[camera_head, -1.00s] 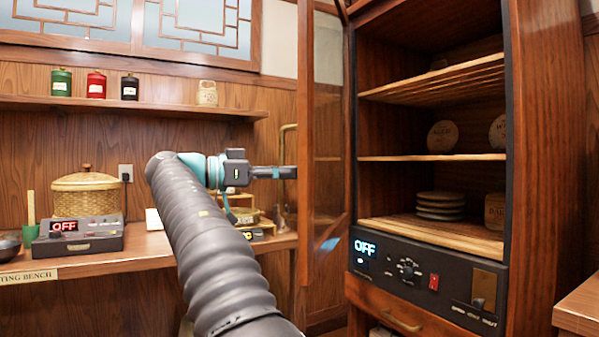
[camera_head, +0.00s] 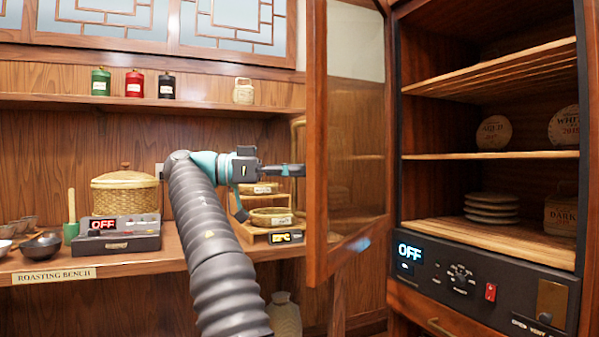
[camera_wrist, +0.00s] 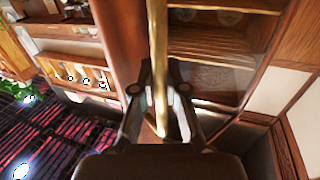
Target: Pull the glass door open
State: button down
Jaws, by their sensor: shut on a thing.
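The glass door (camera_head: 357,120) has a reddish wood frame and stands swung open at the left side of the wooden cabinet (camera_head: 490,240). My gripper (camera_head: 297,170) is at the outer side of the door frame. In the wrist view my gripper (camera_wrist: 160,122) is shut on a brass bar handle (camera_wrist: 157,55), which runs up between the fingers along the door's wooden edge. In the head view the handle is mostly hidden behind the gripper and frame. The cabinet's shelves show through the opening, holding round tea cakes (camera_head: 494,132) and a stack of discs (camera_head: 491,207).
The roasting bench (camera_head: 130,262) stands left, with a basket (camera_head: 125,193), a control box (camera_head: 117,236), bowls and a small wooden stand (camera_head: 270,222). Tins line the wall shelf (camera_head: 200,105). A pale vase (camera_head: 284,315) stands below the bench. The cabinet's control panel (camera_head: 470,280) reads OFF.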

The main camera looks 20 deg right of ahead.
jog(key=shift+a, duration=0.1)
dwell(0.3)
jog(key=c, duration=1.2)
grip_release()
jog(key=shift+a, duration=0.15)
jog(key=shift+d, duration=0.2)
